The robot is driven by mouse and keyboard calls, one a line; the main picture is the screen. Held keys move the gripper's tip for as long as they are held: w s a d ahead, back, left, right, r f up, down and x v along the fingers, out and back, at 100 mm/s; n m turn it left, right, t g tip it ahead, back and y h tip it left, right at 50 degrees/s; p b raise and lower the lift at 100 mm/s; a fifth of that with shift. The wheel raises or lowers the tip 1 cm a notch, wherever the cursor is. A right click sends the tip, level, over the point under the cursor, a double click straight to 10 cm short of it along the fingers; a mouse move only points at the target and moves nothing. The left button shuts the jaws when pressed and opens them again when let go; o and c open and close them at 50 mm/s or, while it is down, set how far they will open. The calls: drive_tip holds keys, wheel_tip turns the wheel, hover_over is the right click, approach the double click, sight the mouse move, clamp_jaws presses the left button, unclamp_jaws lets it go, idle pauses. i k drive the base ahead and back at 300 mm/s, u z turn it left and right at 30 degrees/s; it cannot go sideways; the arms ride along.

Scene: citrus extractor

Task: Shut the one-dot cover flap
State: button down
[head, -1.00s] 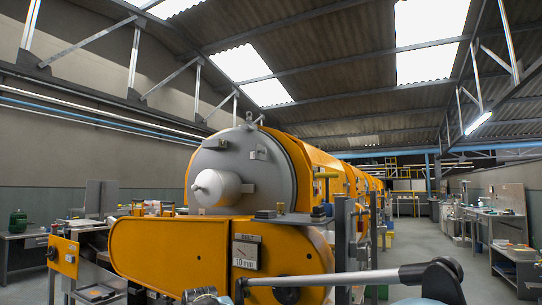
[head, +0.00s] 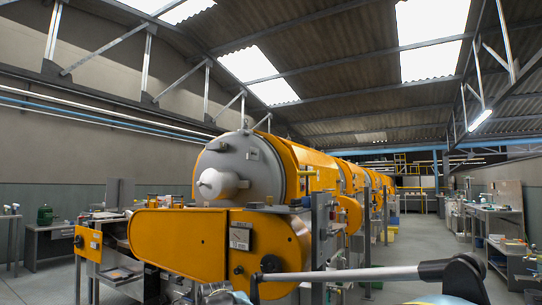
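A small yellow panel (head: 88,241) with one dark round spot or knob stands upright at the lower left of the machine in the head view. It looks like a flap standing out from the machine, but I cannot tell for sure that it is the one-dot cover flap, and its hinge is not clear. A long yellow cover (head: 180,240) with rounded ends spans the machine's front, with a small gauge plate on it. My arm crosses the bottom right of the picture, well to the right of the small panel. My gripper cannot be made out in this view.
The grey drum end (head: 228,165) with its white hub rises behind the long cover. A bench (head: 45,245) with a green object stands at the far left. Workbenches (head: 497,245) line the right wall, with open floor between them and the machine.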

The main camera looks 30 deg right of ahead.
sight(257, 154)
drive_tip(key=k, duration=0.5)
drive_tip(key=z, duration=0.7)
drive_tip(key=i, duration=0.8)
drive_tip(key=u, duration=0.05)
